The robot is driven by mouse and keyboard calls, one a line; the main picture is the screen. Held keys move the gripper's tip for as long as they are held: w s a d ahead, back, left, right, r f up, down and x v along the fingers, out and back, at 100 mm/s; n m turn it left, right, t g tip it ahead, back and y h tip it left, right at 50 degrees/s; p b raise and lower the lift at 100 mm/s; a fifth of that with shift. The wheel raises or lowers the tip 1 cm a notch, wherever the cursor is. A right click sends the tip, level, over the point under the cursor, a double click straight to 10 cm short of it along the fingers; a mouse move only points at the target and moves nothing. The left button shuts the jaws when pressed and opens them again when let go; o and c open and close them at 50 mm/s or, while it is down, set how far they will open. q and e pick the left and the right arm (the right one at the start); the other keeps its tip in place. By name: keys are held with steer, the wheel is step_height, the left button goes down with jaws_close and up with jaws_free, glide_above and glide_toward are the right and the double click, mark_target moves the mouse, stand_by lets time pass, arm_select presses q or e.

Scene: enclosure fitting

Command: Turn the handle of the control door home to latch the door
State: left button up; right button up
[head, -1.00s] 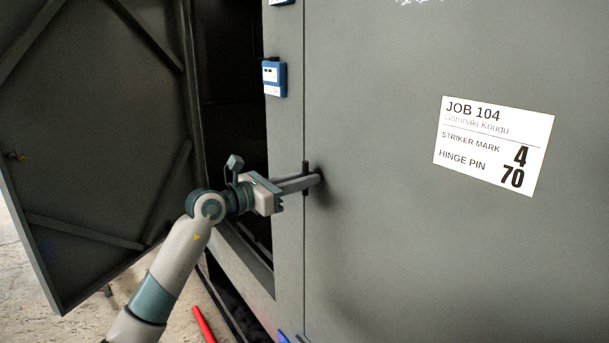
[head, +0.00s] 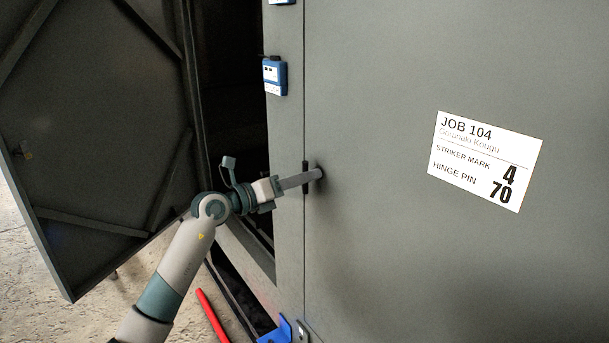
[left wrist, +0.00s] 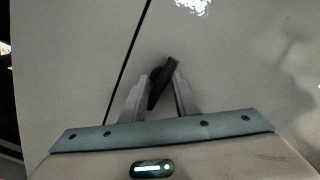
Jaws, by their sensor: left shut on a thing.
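The control door (head: 400,250) is a large grey panel at the right in the head view. It looks closed, with a thin seam along its left edge. Its handle (head: 305,167) is a short black bar near that seam. In the left wrist view the handle (left wrist: 165,78) lies roughly parallel to the seam. My left gripper (head: 312,177) reaches in from the left and is shut on the handle. In the left wrist view its fingers (left wrist: 161,88) stand on both sides of the bar. My right gripper is not in view.
Another door (head: 95,140) stands open at the far left, beside a dark opening. A blue device (head: 274,77) is fixed to the frame above my gripper. A white job label (head: 487,160) is on the panel. A red bar (head: 213,315) and a blue part (head: 277,331) are low down.

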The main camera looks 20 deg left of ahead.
arm_select(q)
steer(key=o, duration=1)
steer(key=b+v, duration=0.7)
steer(key=v, duration=1)
steer(key=shift+a+b, duration=0.2)
steer(key=shift+b, duration=0.15)
steer(key=shift+s+f, duration=0.15)
